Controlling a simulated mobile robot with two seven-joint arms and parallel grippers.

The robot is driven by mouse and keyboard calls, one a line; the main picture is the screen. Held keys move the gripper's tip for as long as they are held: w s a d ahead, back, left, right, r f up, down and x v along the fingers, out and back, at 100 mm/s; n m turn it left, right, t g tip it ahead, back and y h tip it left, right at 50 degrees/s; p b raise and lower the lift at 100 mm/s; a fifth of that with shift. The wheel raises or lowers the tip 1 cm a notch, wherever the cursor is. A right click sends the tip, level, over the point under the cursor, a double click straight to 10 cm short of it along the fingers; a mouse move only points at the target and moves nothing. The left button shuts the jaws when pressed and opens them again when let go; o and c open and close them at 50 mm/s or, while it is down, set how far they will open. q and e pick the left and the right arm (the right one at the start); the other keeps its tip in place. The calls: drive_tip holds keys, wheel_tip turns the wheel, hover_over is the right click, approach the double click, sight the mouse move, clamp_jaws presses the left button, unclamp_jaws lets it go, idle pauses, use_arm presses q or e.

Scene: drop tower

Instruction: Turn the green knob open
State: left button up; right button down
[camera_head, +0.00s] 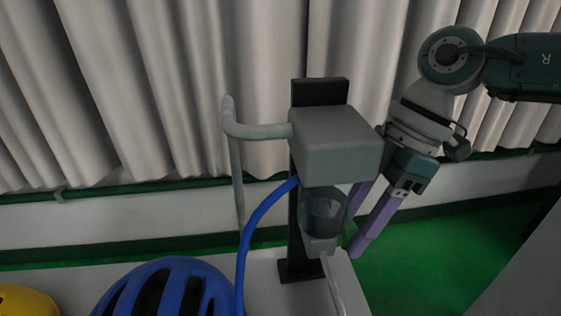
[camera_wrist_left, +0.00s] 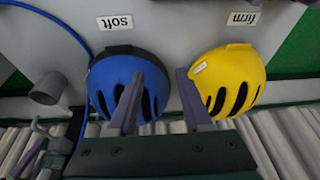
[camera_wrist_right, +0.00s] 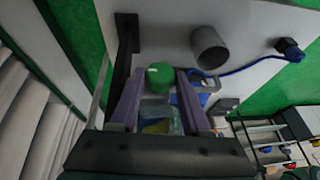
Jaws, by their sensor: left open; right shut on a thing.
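The green knob (camera_wrist_right: 160,75) shows in the right wrist view as a round green cap between the two purple fingers. My right gripper (camera_wrist_right: 157,98) is shut on it, one finger on each side. In the head view my right gripper (camera_head: 356,226) reaches in from the right beside the grey box (camera_head: 337,145) and the clear cup (camera_head: 323,212); the knob is hidden there. How far the knob is turned cannot be told. My left gripper (camera_wrist_left: 158,105) is open and empty in the left wrist view, its fingers over the helmets. It is not seen in the head view.
A blue helmet (camera_head: 165,288) and a yellow helmet (camera_head: 25,300) lie near the front left, by signs reading "soft" (camera_wrist_left: 115,22) and "firm" (camera_wrist_left: 243,18). A blue hose (camera_head: 253,228) runs beside the dark post (camera_head: 296,240). Curtains hang behind.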

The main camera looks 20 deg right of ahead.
drive_tip(key=shift+w+f+g, duration=0.15)
drive_tip(key=shift+g, duration=0.15)
use_arm(q)
wheel_tip(320, 180, down, 11)
drive_tip(key=b, duration=1)
drive_tip(key=shift+b, duration=0.4)
use_arm(e)
drive_tip(key=g, duration=0.1)
drive_tip(key=g+y, duration=0.1)
drive_tip(key=m+g, duration=0.1)
drive_tip(key=g, duration=0.1)
drive_tip(key=shift+w+f+y, duration=0.3)
drive_tip(key=shift+f, duration=0.05)
use_arm(q)
drive_tip(key=shift+d+f+b, duration=0.15)
drive_tip(key=shift+f+b, duration=0.75)
drive_tip(key=shift+f, duration=0.05)
use_arm(e)
drive_tip(key=shift+d+r+g, duration=0.1)
drive_tip(key=shift+r+g, duration=0.2)
drive_tip(key=shift+g, duration=0.1)
drive_tip(key=shift+c, duration=2)
unclamp_jaws()
use_arm(q)
drive_tip(key=shift+r, duration=0.1)
